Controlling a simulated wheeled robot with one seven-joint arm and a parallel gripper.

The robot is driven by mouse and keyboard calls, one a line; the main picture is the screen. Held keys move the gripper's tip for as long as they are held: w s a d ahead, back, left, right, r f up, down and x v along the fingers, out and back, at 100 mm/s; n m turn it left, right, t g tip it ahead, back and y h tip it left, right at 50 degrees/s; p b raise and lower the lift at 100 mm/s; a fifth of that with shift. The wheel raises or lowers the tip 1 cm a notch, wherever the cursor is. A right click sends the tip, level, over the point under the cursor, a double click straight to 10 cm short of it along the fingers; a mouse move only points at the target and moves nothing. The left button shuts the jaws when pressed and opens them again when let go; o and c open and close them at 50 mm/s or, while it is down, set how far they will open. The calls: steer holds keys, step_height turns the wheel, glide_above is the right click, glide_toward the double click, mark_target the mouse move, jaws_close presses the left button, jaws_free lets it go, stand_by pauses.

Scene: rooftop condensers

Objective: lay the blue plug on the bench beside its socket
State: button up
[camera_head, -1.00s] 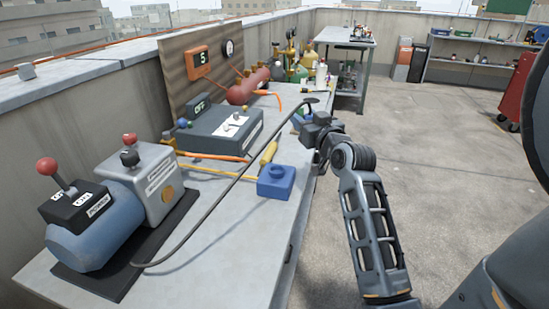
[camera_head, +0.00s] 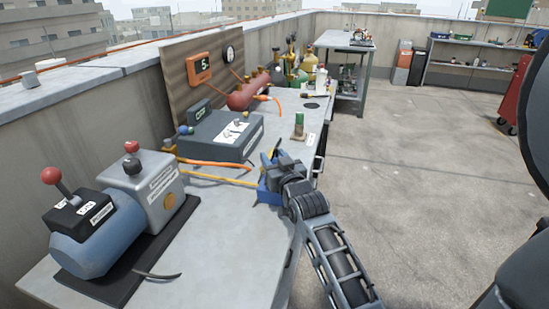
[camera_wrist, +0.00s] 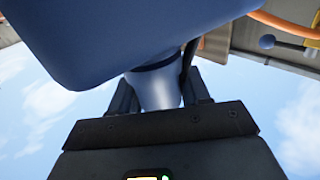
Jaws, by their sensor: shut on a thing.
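My gripper (camera_head: 272,168) is low over the near bench, at the blue socket block (camera_head: 268,194), and hides much of it. In the wrist view, the gripper (camera_wrist: 158,95) is shut on the pale blue plug (camera_wrist: 154,90), which has a dark ring around it. A large blue body (camera_wrist: 120,45), apparently the socket block, fills the upper wrist view close to the plug. Whether the plug touches it or sits in it, I cannot tell. In the head view the plug is mostly hidden by my gripper.
The blue pump (camera_head: 105,235) with red-knobbed levers stands on a dark base at the left. A grey control box (camera_head: 215,137) and orange and yellow hoses lie behind the socket. A green-topped bottle (camera_head: 299,125) stands farther back. Bare bench (camera_head: 215,235) shows in front.

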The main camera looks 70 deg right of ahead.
steer(key=shift+f, duration=0.15)
steer(key=o, duration=1.1)
steer(key=shift+b, duration=0.3)
steer(key=b+v, duration=0.1)
steer(key=v, duration=0.6)
steer(key=shift+f, duration=0.15)
steer(key=shift+s+a, duration=0.15)
steer(key=shift+s, duration=0.05)
steer(key=shift+s+p, duration=0.15)
steer(key=shift+p, duration=0.35)
